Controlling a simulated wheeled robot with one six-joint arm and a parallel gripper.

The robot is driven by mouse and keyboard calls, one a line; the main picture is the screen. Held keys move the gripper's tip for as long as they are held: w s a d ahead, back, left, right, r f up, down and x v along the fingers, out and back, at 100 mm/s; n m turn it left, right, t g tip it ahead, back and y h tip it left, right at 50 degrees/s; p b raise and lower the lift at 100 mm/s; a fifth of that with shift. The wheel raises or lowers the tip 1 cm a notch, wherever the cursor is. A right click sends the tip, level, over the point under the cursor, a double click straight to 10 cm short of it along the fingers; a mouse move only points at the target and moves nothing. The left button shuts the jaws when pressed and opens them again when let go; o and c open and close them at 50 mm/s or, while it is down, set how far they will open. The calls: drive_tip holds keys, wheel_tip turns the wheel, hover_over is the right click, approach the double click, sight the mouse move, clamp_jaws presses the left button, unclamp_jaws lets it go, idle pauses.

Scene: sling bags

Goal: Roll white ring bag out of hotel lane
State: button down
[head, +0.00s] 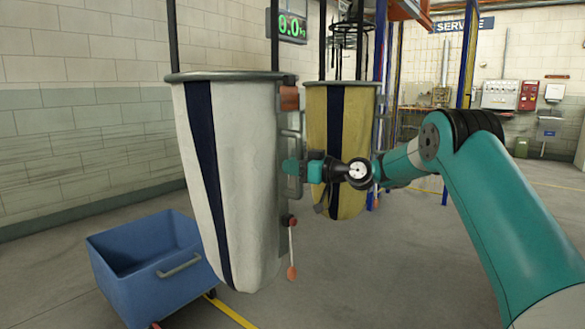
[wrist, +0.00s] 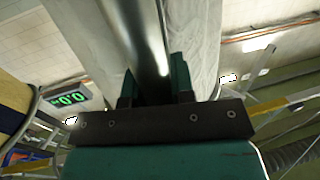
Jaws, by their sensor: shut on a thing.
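The white ring bag (head: 248,165) hangs upright in the head view, with a dark blue stripe and a grey ring round its top. A grey handle bar runs down its right side, with an orange block above and a small lever with an orange tip below. My gripper (head: 291,168) is at that side, shut on the handle bar. In the wrist view the metal handle bar (wrist: 135,40) passes between the teal fingers (wrist: 155,85), and the white cloth of the bag (wrist: 192,35) fills the space behind it.
A yellow bag (head: 357,110) with a dark stripe hangs behind, to the right of the white one. A blue cart (head: 135,285) stands low at the left, close to the white bag. A yellow floor line (head: 232,313) runs below. A green-digit display (head: 292,27) hangs above.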

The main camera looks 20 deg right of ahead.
drive_tip(key=c, duration=1)
unclamp_jaws()
drive_tip(key=shift+a, duration=0.1)
drive_tip(key=shift+o, duration=0.2)
drive_tip(key=b+v, duration=0.4)
drive_tip(key=v, duration=1.3)
drive_tip(key=shift+d, duration=0.25)
drive_tip(key=shift+s, duration=0.1)
